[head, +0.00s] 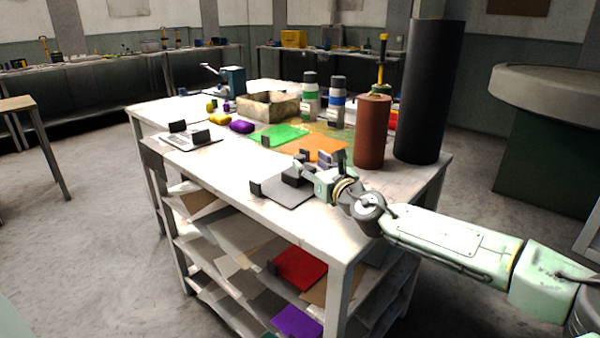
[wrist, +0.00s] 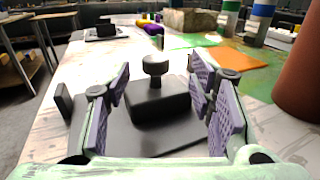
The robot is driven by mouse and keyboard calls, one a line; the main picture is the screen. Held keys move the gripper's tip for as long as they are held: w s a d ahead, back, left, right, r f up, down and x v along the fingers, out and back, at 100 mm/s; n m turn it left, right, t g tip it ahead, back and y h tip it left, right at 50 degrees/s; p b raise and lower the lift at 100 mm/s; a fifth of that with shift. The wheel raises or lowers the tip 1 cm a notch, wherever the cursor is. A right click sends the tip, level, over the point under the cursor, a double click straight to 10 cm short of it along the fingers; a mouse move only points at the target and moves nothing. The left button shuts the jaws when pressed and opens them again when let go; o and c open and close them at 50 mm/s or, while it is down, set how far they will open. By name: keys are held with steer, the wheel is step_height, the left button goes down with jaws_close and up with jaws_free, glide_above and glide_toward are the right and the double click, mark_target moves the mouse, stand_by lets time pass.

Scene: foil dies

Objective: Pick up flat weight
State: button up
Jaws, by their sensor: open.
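A dark, low block with a round knob on a short stem, which looks like the flat weight (wrist: 157,106), sits on a dark grey flat plate (wrist: 165,138) in the middle of the wrist view. In the head view the weight (head: 291,177) shows on the plate (head: 275,193) near the table's front edge, partly hidden by my gripper. My gripper (wrist: 160,82) is open. Its purple ridged finger pads stand on the left and right of the weight and knob, with gaps on both sides. In the head view my gripper (head: 318,170) reaches in from the right.
A brown cylinder (head: 373,131) and a tall black cylinder (head: 428,95) stand to the right, close to my arm. Orange (head: 322,148) and green (head: 280,135) sheets, bottles and an open box (head: 268,108) lie behind. The tabletop left of the plate (head: 215,170) is clear.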

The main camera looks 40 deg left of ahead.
mark_target(302, 158)
steer(key=shift+s+f+p+x, duration=0.15)
steer(key=shift+p+x, duration=0.3)
steer(key=shift+x, duration=1.1)
steer(key=shift+s+f+p+x, duration=0.15)
steer(key=shift+p+x, duration=0.25)
steer(key=shift+x, duration=1.15)
steer(key=shift+a, duration=0.1)
steer(key=shift+c, duration=0.3)
jaws_close()
steer(key=shift+w+r, duration=0.1)
steer(key=shift+r, duration=0.1)
